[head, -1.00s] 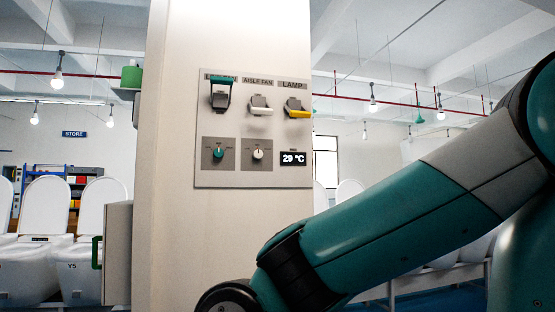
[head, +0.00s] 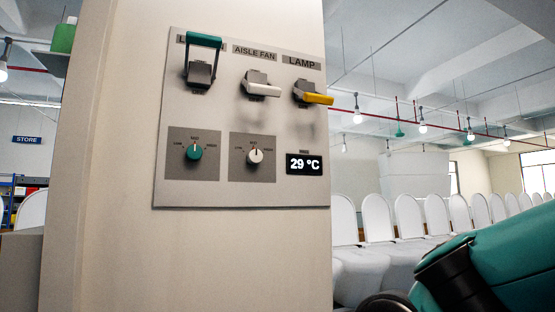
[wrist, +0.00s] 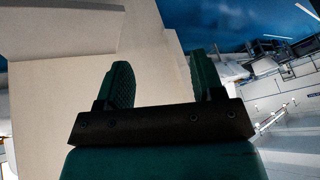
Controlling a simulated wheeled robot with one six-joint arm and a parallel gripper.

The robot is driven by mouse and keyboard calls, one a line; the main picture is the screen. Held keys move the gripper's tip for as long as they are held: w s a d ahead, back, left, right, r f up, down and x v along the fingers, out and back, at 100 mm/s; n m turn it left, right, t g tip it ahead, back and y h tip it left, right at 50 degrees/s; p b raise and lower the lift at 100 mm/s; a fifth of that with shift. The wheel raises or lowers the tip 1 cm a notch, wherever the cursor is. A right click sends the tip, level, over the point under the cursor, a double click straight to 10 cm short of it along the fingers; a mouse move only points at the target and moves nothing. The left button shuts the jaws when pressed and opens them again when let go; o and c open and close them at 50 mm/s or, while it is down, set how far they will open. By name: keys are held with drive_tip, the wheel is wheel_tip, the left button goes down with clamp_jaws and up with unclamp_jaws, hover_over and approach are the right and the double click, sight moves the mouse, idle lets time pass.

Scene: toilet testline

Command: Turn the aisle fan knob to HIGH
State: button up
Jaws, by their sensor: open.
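The white aisle fan knob (head: 255,156) sits on a grey plate under the AISLE FAN label on the wall panel (head: 230,200). Its scale reads LOW, MID and HIGH from left to right, and its pointer appears to stand near MID at the top. A white-handled lever (head: 262,89) above it sticks outward. My gripper (wrist: 162,75) is open and empty in the wrist view, its two green fingers spread before a pale surface. My gripper is outside the head view, so its distance from the knob cannot be told. The knob does not show in the wrist view.
A teal knob (head: 194,152) sits left of the white one, under a lever with a raised teal handle (head: 204,40). A yellow-handled lamp lever (head: 318,98) juts out at right, above a 29 °C display (head: 304,163). White toilets (head: 378,220) stand in rows behind the pillar.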

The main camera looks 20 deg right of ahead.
drive_tip(key=w+d+r+m+t+p, duration=0.1)
drive_tip(key=w+r+t+p, duration=0.1)
drive_tip(key=w+r+t, duration=0.7)
drive_tip(key=t+h+p, duration=0.2)
drive_tip(key=t, duration=0.8)
approach(257, 157)
drive_tip(key=p+x, duration=0.8)
drive_tip(key=p, duration=0.1)
drive_tip(key=shift+r+p, duration=0.3)
drive_tip(key=shift+p, duration=0.05)
drive_tip(key=shift+w+a, duration=0.15)
drive_tip(key=shift+w, duration=0.45)
drive_tip(key=c, duration=0.9)
drive_tip(key=shift+m, duration=0.3)
